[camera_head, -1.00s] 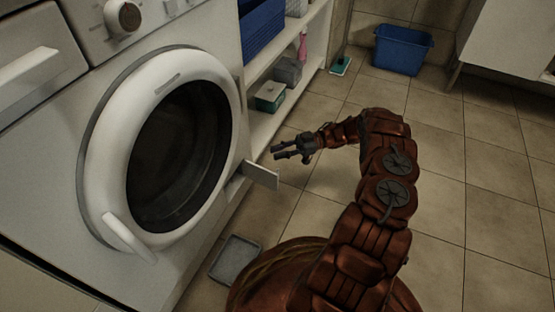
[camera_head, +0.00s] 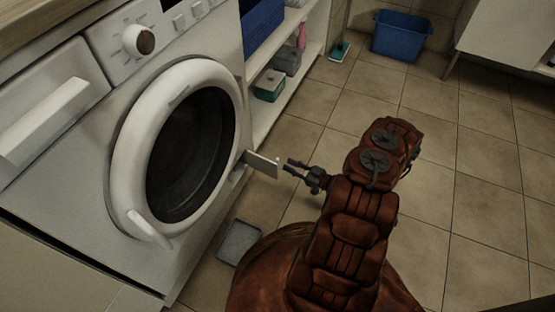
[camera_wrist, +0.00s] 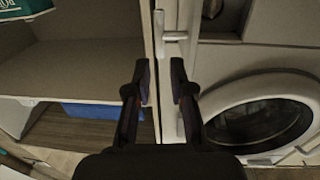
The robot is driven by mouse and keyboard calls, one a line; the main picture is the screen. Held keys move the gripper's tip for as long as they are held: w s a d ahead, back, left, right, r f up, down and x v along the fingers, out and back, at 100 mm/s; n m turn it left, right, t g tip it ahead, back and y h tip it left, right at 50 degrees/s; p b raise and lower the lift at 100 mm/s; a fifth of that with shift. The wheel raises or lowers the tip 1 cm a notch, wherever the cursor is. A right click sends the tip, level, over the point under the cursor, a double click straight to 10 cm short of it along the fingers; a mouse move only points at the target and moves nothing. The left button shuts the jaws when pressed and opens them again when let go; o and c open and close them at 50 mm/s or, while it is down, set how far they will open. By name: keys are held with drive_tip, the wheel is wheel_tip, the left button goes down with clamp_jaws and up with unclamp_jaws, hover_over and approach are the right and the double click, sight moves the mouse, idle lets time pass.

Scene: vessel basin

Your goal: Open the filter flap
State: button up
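The washing machine (camera_head: 110,130) fills the left of the head view, its round door (camera_head: 130,150) shut. The filter flap (camera_head: 262,164), a small pale panel low at the machine's right side, stands swung out from the front. My gripper (camera_head: 288,167) is just right of the flap's free end, fingers apart and nothing seen between them. In the wrist view, which looks upside down, the open fingers (camera_wrist: 160,82) point toward a pale upright piece (camera_wrist: 173,38), probably the flap edge-on. I cannot tell whether they touch.
A white shelf unit (camera_head: 318,40) with boxes stands beside the machine. A grey tray (camera_head: 238,243) lies on the floor below the flap. A blue basin (camera_head: 402,38) sits at the back. The tiled floor at right is clear.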

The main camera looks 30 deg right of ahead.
sight(277, 159)
drive_tip(key=shift+b+x, duration=1.15)
drive_tip(key=shift+x, duration=1.95)
clamp_jaws()
